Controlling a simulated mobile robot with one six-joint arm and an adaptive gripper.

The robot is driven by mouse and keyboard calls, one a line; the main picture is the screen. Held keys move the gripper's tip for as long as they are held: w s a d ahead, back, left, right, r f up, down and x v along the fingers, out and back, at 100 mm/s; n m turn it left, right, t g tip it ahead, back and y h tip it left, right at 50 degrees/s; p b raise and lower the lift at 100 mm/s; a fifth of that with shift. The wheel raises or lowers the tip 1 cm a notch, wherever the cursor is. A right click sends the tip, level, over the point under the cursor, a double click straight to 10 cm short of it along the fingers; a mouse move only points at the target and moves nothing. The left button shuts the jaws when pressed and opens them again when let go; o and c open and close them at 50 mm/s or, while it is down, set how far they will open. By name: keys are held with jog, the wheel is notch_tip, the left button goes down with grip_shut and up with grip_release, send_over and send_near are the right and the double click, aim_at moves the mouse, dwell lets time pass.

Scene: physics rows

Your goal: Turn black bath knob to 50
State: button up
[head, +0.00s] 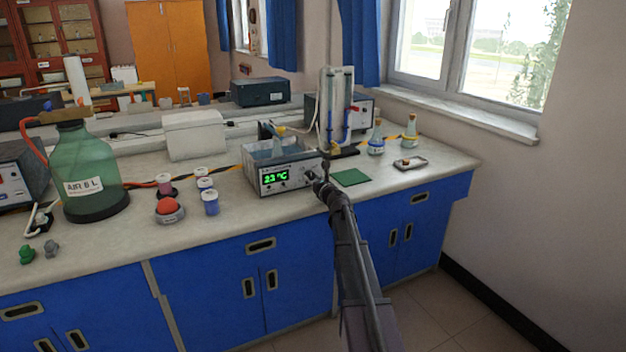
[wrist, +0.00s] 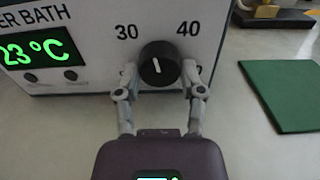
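The black bath knob (wrist: 160,63) is on the white front panel of the water bath (wrist: 75,20). Its white pointer line points nearly straight up, tilted slightly left, between the printed 30 and 40. My gripper (wrist: 160,72) has one finger on each side of the knob, with no clear gap at either side. Another label, right of the knob, is mostly hidden behind my right finger. In the head view the water bath (head: 288,180) stands at the bench's front edge, its green display reading 23 °C. My gripper (head: 314,178) is at the panel's right end.
A green mat (head: 350,177) lies on the bench just right of the bath. Two small flasks and a small tray (head: 410,163) stand farther right. Small jars and a red-topped button (head: 169,208) are to the left, near a large green bottle (head: 90,175).

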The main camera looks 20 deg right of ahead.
jog(key=shift+w+m, duration=0.1)
jog(key=shift+m, duration=0.3)
jog(key=m, duration=0.9)
jog(key=shift+m, duration=0.4)
jog(key=m, duration=0.5)
jog(key=shift+r, duration=0.1)
jog(key=m, duration=0.6)
jog(key=shift+w, duration=0.1)
jog(key=o, duration=1.1)
jog(key=shift+o, duration=0.2)
